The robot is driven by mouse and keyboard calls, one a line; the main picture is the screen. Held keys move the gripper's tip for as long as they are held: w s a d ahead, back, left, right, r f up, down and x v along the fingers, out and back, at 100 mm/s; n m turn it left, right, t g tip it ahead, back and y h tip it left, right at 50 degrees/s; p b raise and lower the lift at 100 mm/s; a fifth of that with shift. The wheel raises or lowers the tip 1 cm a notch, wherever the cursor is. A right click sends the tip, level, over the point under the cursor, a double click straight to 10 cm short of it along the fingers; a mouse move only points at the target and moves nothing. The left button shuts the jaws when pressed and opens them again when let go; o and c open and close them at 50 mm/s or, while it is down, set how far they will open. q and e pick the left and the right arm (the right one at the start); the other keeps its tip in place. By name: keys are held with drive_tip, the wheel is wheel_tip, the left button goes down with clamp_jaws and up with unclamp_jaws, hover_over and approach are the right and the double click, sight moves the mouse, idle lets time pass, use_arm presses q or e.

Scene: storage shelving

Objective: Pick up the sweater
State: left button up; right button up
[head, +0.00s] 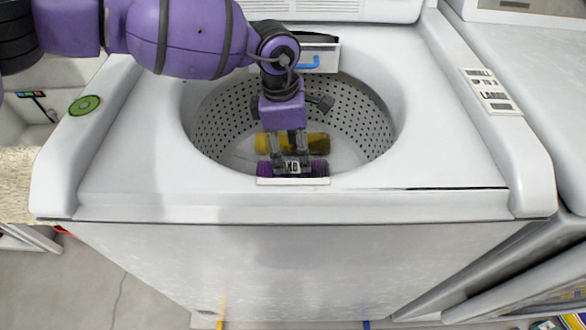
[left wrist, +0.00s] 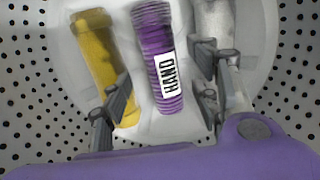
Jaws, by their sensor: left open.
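No garment is clearly recognisable as the sweater; rolled, cloth-like items lie in the washer drum. A ribbed purple roll with a white label reading HAND shows in the left wrist view (left wrist: 152,45) and partly in the head view (head: 320,169). A yellow roll (head: 318,143) lies beside it and shows at left in the wrist view (left wrist: 93,50). My left gripper (head: 290,163) is open, pointing down inside the drum. In the wrist view its fingers (left wrist: 160,75) lie on either side of the purple roll; contact is unclear. My right gripper is not in view.
The perforated drum wall (head: 215,122) surrounds the gripper, with the washer's front rim (head: 400,203) close in front. A whitish item (left wrist: 216,22) lies at right in the wrist view. Another white machine (head: 535,75) stands to the right.

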sight(292, 163)
use_arm(q)
wheel_tip(292, 163, down, 6)
drive_tip(key=shift+w+f+b, duration=0.1)
drive_tip(key=shift+f+b, duration=0.1)
drive_tip(key=shift+b, duration=0.4)
drive_tip(key=c, duration=1.2)
